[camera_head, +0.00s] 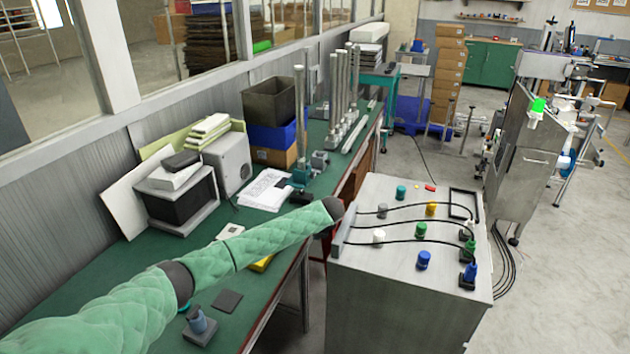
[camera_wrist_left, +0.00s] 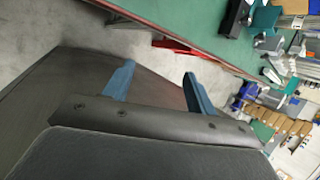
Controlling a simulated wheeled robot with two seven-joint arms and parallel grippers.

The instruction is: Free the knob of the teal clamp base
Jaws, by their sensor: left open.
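The teal clamp base (camera_head: 300,176) stands on the green bench with a tall pale post rising from it. Its knob is too small to make out. A teal piece that looks like this base also shows at the upper right of the left wrist view (camera_wrist_left: 265,20). My left gripper (camera_wrist_left: 158,69) is open with nothing between its blue fingers, short of the bench edge and apart from the base. In the head view my left arm reaches from the lower left to a dark wrist, and its fingers are hidden. My right gripper is not in view.
A grey-blue clamp (camera_head: 320,158) stands beside the teal base, with a black block (camera_head: 301,198) in front. Several posts rise behind. A metal cabinet (camera_head: 400,290) with cables and coloured knobs stands right of the bench (camera_head: 120,290). Papers (camera_head: 262,190) lie left of the base.

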